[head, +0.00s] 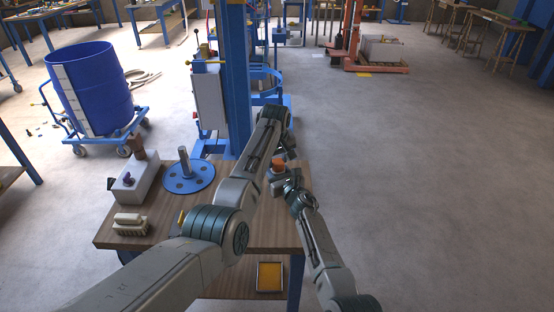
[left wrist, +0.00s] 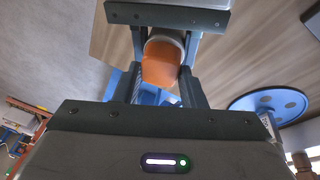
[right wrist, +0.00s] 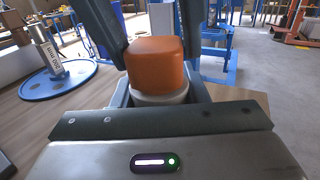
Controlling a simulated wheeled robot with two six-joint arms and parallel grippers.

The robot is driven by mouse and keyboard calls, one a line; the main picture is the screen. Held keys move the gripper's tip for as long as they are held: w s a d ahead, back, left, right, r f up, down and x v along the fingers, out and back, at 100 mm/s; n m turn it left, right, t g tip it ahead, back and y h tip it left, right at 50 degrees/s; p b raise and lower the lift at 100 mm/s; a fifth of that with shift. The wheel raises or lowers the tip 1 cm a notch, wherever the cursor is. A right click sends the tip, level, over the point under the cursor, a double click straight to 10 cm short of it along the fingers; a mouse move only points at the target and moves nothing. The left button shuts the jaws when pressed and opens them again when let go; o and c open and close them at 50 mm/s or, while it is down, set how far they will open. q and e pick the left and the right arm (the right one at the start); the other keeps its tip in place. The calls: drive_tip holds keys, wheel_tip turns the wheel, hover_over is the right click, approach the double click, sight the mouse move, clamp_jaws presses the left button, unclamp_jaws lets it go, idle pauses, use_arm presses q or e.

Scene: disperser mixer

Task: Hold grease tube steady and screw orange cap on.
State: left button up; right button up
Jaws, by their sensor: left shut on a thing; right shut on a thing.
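The orange cap (right wrist: 155,62) sits on top of the white grease tube (right wrist: 160,97) in the right wrist view, seemingly touching it. My right gripper (right wrist: 163,88) is shut on the tube and holds it upright above the table. My left gripper (left wrist: 163,60) comes down from above and is shut on the orange cap (left wrist: 161,66), its dark fingers on either side. In the head view the orange cap (head: 278,164) shows small between the two arms. Most of the tube is hidden by the grippers, and the cap's thread cannot be seen.
A blue mixer column (head: 236,80) stands behind. A blue drum (head: 92,88) is far left. The right floor is open.

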use_arm(q)
drive_tip(key=shift+w+d+r, duration=0.1)
drive_tip(key=shift+d+r, duration=0.1)
drive_tip(key=shift+d, duration=0.05)
use_arm(e)
drive_tip(key=shift+s+a, duration=0.15)
drive_tip(key=shift+a, duration=0.15)
use_arm(q)
drive_tip(key=m+h, duration=0.1)
drive_tip(key=m, duration=0.2)
drive_tip(key=shift+d+m, duration=0.1)
drive_tip(key=shift+m, duration=0.3)
drive_tip(key=shift+m, duration=0.4)
drive_tip(key=shift+m+g+h, duration=0.3)
drive_tip(key=shift+m+h, duration=0.1)
drive_tip(key=shift+m, duration=0.7)
use_arm(e)
drive_tip(key=shift+f, duration=0.1)
